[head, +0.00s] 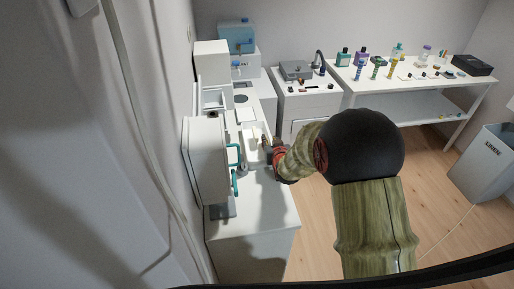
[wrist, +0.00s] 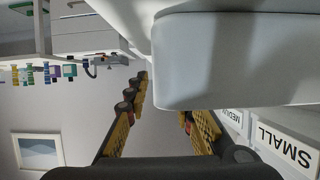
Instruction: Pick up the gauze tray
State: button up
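My gripper (head: 267,149) is over the white counter on the left in the head view, beside a pale, shallow tray-like piece (head: 251,137). I cannot tell for sure that this piece is the gauze tray. In the wrist view my gripper (wrist: 163,99) has its two yellow-and-black fingers apart, with nothing seen held between them. A large white rounded body (wrist: 240,60) is very close at the upper right and seems to cover the right fingertip. I cannot tell what it is or whether it touches the finger.
A white housing with a teal handle (head: 234,158) stands just left of my gripper. Boxes labelled SMALL (wrist: 285,146) and MEDIUM show at the right. A table (head: 425,78) with bottles stands at the back, and a grey LINEN bin (head: 484,160) at the right. Counter front (head: 245,215) is clear.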

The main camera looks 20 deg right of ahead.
jog(key=shift+w, duration=0.25)
jog(key=shift+c, duration=1)
jog(key=c, duration=0.4)
grip_shut()
